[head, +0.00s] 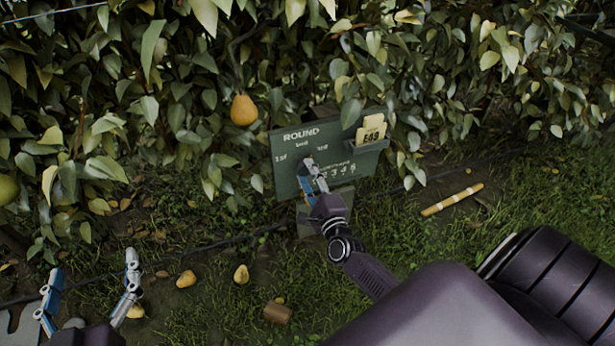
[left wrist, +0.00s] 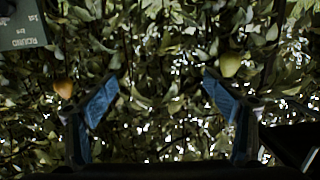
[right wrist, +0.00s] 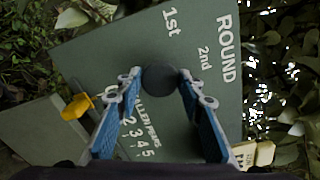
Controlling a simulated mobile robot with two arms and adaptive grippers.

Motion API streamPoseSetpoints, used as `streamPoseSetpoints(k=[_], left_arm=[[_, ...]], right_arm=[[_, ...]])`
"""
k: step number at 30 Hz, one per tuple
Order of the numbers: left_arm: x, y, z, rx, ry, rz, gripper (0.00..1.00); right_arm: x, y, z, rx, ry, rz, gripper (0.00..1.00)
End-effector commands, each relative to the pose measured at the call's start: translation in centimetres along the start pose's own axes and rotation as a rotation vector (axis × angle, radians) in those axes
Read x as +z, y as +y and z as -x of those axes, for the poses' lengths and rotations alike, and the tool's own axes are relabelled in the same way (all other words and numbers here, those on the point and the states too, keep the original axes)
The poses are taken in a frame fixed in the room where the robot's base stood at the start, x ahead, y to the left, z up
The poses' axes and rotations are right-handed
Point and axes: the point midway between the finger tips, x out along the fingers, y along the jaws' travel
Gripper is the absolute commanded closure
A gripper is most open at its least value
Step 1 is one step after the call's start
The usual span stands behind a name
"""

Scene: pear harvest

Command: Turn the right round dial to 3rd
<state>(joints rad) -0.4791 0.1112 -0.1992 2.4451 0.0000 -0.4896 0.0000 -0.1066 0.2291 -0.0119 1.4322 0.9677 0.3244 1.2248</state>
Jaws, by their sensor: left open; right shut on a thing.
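The green board (head: 345,155) reads ROUND, with 1st and 2nd marks and a row of numbers below; part of it shows in the left wrist view (left wrist: 25,37). The dark round dial (right wrist: 160,80) sits on its face, seen in the right wrist view. My right gripper (head: 310,172) is closed on the dial, one finger at each side, as the right wrist view (right wrist: 160,77) also shows. In that view the 3rd mark and any pointer are hidden or cannot be made out. My left gripper (head: 93,268) is open and empty, low at the left; its fingers show apart (left wrist: 160,90).
Yellow cards (head: 372,130) stand in a holder on the board. A pear (head: 244,110) hangs left of it, before dense leaves.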

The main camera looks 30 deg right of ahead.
Motion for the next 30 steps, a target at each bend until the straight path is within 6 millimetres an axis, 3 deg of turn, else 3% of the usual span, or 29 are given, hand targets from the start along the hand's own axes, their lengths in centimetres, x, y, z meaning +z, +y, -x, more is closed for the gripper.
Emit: streamPoseSetpoints(k=[10,27,28,30], left_arm=[[-3.7,0.5,-0.1,0.01,0.169,0.003,0.19],[-4.5,0.6,0.0,0.011,0.203,0.003,0.19],[-4.5,0.6,0.0,0.011,0.203,0.003,0.19],[-4.5,0.6,0.0,0.011,0.203,0.003,0.19]], right_arm=[[-0.1,0.1,0.0,0.001,0.0,-0.149,0.89],[-0.1,0.0,0.0,0.001,0.001,-0.179,0.89],[-0.1,0.0,0.0,0.001,0.001,-0.179,0.63],[-0.1,0.0,0.0,0.001,0.001,-0.178,0.55]])
